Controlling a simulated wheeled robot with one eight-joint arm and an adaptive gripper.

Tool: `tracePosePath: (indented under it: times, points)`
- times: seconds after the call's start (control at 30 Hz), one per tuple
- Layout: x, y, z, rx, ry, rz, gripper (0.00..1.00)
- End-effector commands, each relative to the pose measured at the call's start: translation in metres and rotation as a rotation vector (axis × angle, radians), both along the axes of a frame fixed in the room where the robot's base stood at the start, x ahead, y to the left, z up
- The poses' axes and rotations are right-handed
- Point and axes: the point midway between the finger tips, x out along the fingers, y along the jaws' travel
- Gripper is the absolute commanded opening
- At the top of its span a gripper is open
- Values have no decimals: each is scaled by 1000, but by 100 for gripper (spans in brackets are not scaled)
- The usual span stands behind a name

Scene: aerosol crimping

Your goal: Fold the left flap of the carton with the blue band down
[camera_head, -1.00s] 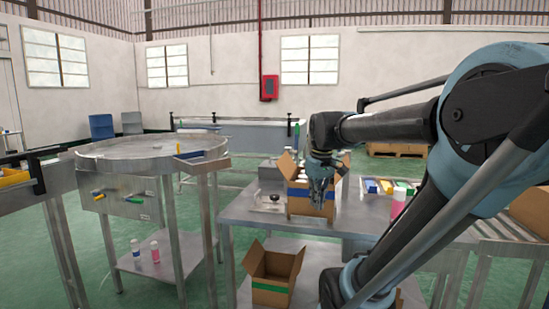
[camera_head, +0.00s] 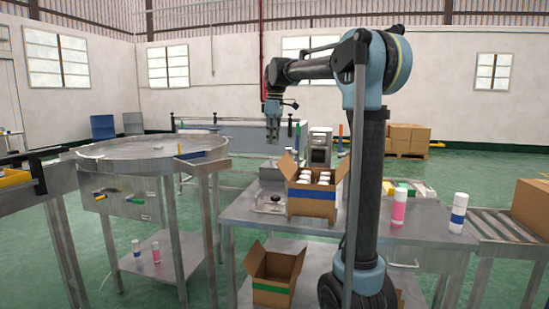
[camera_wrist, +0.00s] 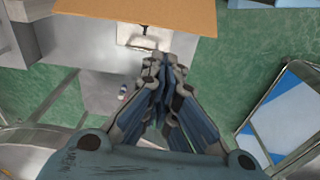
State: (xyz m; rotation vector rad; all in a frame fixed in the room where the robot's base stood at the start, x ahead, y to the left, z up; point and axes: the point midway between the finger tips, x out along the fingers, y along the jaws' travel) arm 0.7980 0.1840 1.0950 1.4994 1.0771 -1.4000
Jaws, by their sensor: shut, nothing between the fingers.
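The carton with the blue band (camera_head: 311,207) stands on the metal table, with several white-capped cans (camera_head: 314,177) inside. Its left flap (camera_head: 287,167) stands up, leaning outward to the left. Its right flap (camera_head: 342,170) also stands up. My gripper (camera_head: 272,138) is shut and empty, pointing down, above and slightly left of the left flap in the head view. In the wrist view, my gripper (camera_wrist: 160,85) has its fingers together; a brown cardboard panel (camera_wrist: 140,14), apparently the left flap, spans the top of the picture.
A metal device with a black knob (camera_head: 271,202) sits left of the carton. Pink (camera_head: 398,208) and blue-banded (camera_head: 458,213) cans stand on the right. A carton with a green band (camera_head: 272,274) sits on the lower shelf. A round metal table (camera_head: 150,147) stands left.

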Motion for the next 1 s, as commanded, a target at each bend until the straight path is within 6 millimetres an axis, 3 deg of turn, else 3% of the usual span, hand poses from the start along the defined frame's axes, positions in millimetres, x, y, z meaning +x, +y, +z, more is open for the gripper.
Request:
tracePosePath:
  times: [0.1, 0.37, 1.0]
  points:
    - [14, 12, 5, -1, 4, 47, 0]
    - [19, 18, -3, 0, 6, 71, 0]
    - [20, 21, -94, -1, 5, 68, 0]
